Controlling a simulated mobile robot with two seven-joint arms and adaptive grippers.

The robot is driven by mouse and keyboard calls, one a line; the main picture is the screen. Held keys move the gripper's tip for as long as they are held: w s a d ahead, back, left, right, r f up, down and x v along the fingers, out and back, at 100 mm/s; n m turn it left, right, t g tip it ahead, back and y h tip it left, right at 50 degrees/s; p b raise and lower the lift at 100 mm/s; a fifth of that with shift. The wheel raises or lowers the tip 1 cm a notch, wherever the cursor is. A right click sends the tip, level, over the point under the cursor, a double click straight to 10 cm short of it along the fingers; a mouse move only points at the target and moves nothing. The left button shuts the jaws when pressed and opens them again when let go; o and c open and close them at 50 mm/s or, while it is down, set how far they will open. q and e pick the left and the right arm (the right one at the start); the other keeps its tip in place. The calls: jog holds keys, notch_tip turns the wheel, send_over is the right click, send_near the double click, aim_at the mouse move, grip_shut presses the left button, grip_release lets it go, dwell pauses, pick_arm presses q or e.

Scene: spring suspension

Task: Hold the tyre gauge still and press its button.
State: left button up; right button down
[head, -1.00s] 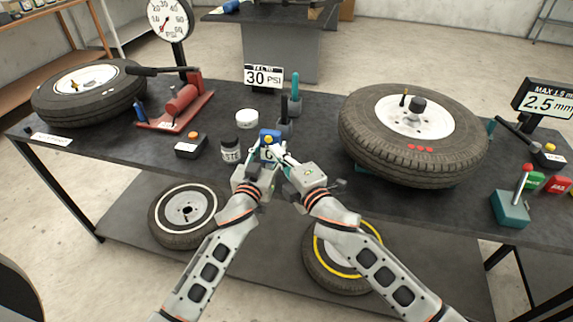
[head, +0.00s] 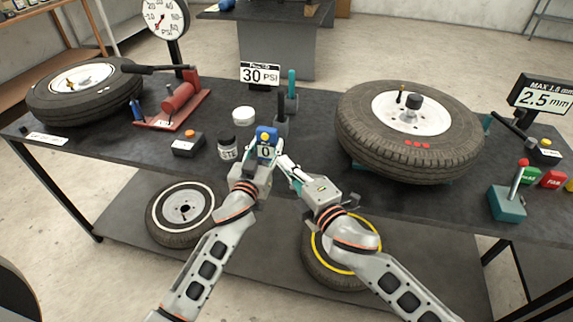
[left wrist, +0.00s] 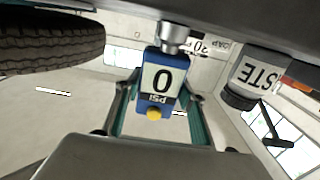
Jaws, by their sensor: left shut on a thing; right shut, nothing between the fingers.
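The tyre gauge (head: 263,152) is a small blue block with a display reading 0. My left gripper (head: 258,157) is shut on it and holds it upright near the table's front edge. In the left wrist view the gauge (left wrist: 148,92) sits between the teal fingers, with 0 PSI on its face and a metal fitting at one end. Its yellow button (left wrist: 154,114) is at the other end and also shows on top in the head view (head: 265,135). My right gripper (head: 281,162) is shut and empty, just right of the gauge, apart from the button.
A dark paste jar (head: 228,149) and a white round tin (head: 243,115) stand left of and behind the gauge. A tyre (head: 375,145) lies to the right, another (head: 50,105) at far left. A 30 PSI sign (head: 261,74) stands behind.

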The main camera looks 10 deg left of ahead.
pick_arm(q)
jog(key=o, duration=1.4)
jog(key=shift+o, duration=0.2)
jog(key=shift+s, duration=0.15)
jog(key=s, duration=1.1)
pick_arm(e)
jog(key=s+d+f+m+h, duration=0.3)
jog(key=s+d+f+m, duration=0.1)
jog(key=d+f+m, duration=0.4)
jog(key=s+d+f+m+h, duration=0.35)
jog(key=d+f+m, duration=0.25)
jog(key=d+f, duration=0.3)
pick_arm(q)
jog(key=s+f+m+g+h, duration=0.2)
jog(key=s+f+m+g, duration=0.2)
jog(key=s+f, duration=1.7)
notch_tip(320, 180, down, 2)
jog(key=g, duration=0.3)
jog(key=shift+a+f, duration=0.15)
jog(key=shift+a, duration=0.1)
pick_arm(e)
jog(key=s+d+f+m+g+h, duration=0.2)
jog(key=s+d+f+m, duration=0.5)
jog(key=s+d+f, duration=0.3)
jog(key=s+d, duration=0.3)
jog(key=d, duration=0.1)
jog(key=shift+s+d+f+m+h, duration=0.35)
jog(key=shift+s+f+m, duration=0.05)
